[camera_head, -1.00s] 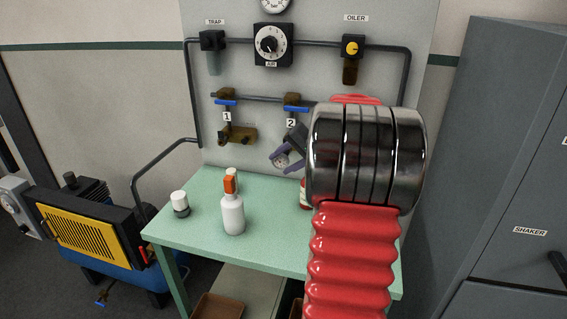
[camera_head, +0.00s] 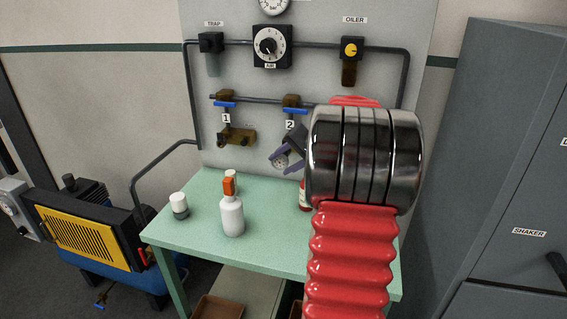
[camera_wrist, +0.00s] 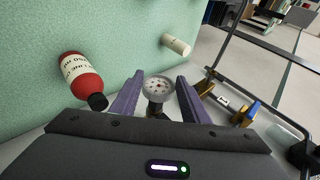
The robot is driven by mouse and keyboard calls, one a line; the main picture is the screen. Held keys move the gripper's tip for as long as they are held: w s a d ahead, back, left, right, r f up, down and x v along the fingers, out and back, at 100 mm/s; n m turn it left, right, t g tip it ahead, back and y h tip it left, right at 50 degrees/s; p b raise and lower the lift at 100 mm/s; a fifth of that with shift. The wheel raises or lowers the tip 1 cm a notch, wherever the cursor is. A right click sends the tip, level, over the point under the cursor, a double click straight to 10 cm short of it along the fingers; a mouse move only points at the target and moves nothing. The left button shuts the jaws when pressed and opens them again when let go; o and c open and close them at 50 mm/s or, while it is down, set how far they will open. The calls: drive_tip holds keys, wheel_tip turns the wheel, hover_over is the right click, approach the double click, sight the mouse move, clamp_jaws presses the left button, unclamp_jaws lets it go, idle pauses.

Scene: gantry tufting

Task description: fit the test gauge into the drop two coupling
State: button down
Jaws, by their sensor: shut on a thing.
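The test gauge (camera_wrist: 158,88) is a small round dial with a pale face and metal rim. It sits between the purple fingers of my gripper (camera_wrist: 158,80), which is shut on it, with a dark stem below the dial. In the head view the gauge (camera_head: 281,161) and my gripper (camera_head: 284,158) are in front of the panel, below the label 2 (camera_head: 290,124). The drop two valve (camera_head: 294,103) is brass with a blue lever. Its coupling is hidden behind my gripper and arm in the head view. I cannot tell whether the gauge touches it.
The drop one valve (camera_head: 226,97) and a brass fitting (camera_head: 237,137) are to the left. On the green bench (camera_head: 270,250) stand an orange-topped white bottle (camera_head: 232,215) and a white-capped jar (camera_head: 180,205). A red bottle (camera_wrist: 82,76) is beside my gripper. My red arm covers the bench's right side.

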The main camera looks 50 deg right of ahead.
drive_tip(key=shift+a+f, duration=0.1)
drive_tip(key=shift+a, duration=0.05)
idle(0.5)
drive_tip(key=c, duration=0.9)
unclamp_jaws()
drive_tip(key=shift+c, duration=0.2)
drive_tip(key=shift+s, duration=0.1)
drive_tip(key=v, duration=1.3)
drive_tip(key=shift+s+r, duration=0.2)
drive_tip(key=shift+r, duration=0.05)
drive_tip(key=shift+d, duration=0.25)
